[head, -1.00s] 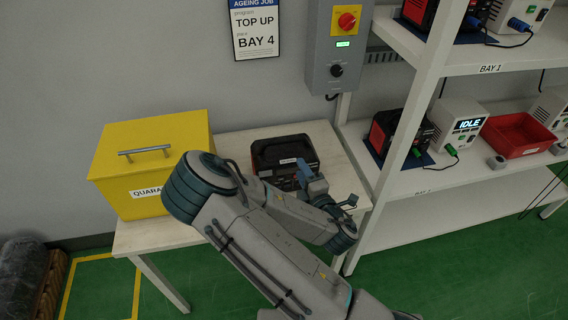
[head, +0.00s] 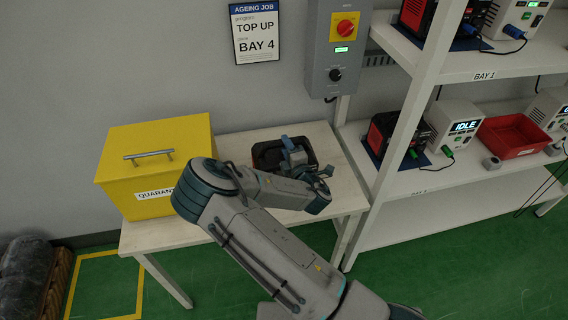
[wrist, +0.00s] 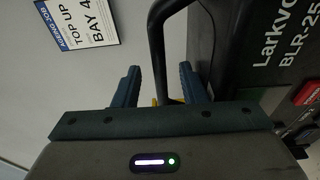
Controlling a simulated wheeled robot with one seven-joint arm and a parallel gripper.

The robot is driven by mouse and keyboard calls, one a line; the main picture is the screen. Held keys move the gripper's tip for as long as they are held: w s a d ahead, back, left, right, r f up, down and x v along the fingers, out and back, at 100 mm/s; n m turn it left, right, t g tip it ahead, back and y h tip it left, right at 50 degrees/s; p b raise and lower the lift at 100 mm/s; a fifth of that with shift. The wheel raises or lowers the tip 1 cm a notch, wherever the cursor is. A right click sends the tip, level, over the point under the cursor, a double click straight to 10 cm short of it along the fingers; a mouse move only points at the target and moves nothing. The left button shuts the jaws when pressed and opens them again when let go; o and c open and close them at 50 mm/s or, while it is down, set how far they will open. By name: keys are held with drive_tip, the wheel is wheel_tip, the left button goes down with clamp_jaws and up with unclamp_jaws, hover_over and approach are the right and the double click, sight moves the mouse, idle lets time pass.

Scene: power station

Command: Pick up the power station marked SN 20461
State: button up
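A black power station (head: 262,156) stands on the small pale table, largely hidden behind my gripper (head: 296,152) in the head view. In the wrist view its dark body (wrist: 262,75) fills the right side, with partly cut-off lettering "Larkvo" and "BLR-25". Its black carry handle (wrist: 156,45) passes between the two blue fingers of my gripper (wrist: 158,88), with a gap visible on each side. The gripper is open around the handle. No SN number is readable here.
A yellow quarantine box (head: 150,165) sits left of the station on the table (head: 185,235). A grey control box (head: 338,50) with a red knob hangs behind. The white shelf (head: 440,180) at right holds more stations, white devices and a red tray (head: 515,135).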

drive_tip(key=shift+w+a, duration=0.15)
drive_tip(key=shift+w, duration=0.2)
clamp_jaws()
idle(1.2)
drive_tip(key=shift+r, duration=0.2)
